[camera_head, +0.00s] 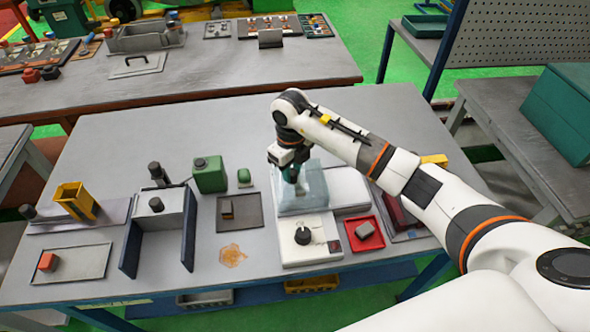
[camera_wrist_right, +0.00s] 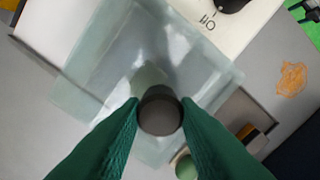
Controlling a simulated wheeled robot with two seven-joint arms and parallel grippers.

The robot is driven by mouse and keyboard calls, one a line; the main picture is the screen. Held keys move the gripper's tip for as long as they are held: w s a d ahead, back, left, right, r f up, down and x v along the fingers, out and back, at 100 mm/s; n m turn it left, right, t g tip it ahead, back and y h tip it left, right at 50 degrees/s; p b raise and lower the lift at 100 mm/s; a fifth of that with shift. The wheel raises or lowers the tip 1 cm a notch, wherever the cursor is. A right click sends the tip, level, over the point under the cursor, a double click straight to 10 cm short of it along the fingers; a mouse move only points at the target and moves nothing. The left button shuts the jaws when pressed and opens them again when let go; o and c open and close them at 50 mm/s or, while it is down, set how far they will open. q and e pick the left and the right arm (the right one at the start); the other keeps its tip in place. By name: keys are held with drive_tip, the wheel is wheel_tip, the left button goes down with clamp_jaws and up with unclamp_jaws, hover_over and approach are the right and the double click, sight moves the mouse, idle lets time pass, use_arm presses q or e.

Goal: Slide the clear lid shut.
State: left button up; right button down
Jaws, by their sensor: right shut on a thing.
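The clear lid (camera_head: 313,200) is a pale, see-through box-like cover over the rear part of a white machine (camera_head: 300,256) on the table. In the right wrist view the lid (camera_wrist_right: 100,75) spreads behind the fingers. My right gripper (camera_head: 293,177) is above the lid, and its green fingers (camera_wrist_right: 160,115) are shut on a dark round knob (camera_wrist_right: 160,110) on the lid. The machine's front, with a black dial (camera_head: 302,236), is uncovered. My left gripper is not in view.
A white block (camera_head: 348,188) adjoins the lid on its right. A red tray (camera_head: 363,234) with a grey piece lies right of the machine. A dark tray (camera_head: 240,213) and a green box (camera_head: 209,174) stand left. An orange stain (camera_head: 232,255) marks the table.

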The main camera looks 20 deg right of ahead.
drive_tip(key=shift+a, duration=0.15)
drive_tip(key=c, duration=1.1)
unclamp_jaws()
drive_tip(key=shift+a, duration=0.15)
drive_tip(key=shift+w+r, duration=0.1)
drive_tip(key=shift+r, duration=0.15)
wheel_tip(320, 180, up, 12)
drive_tip(key=b, duration=0.4)
drive_tip(key=shift+f, duration=0.2)
drive_tip(key=shift+f, duration=0.1)
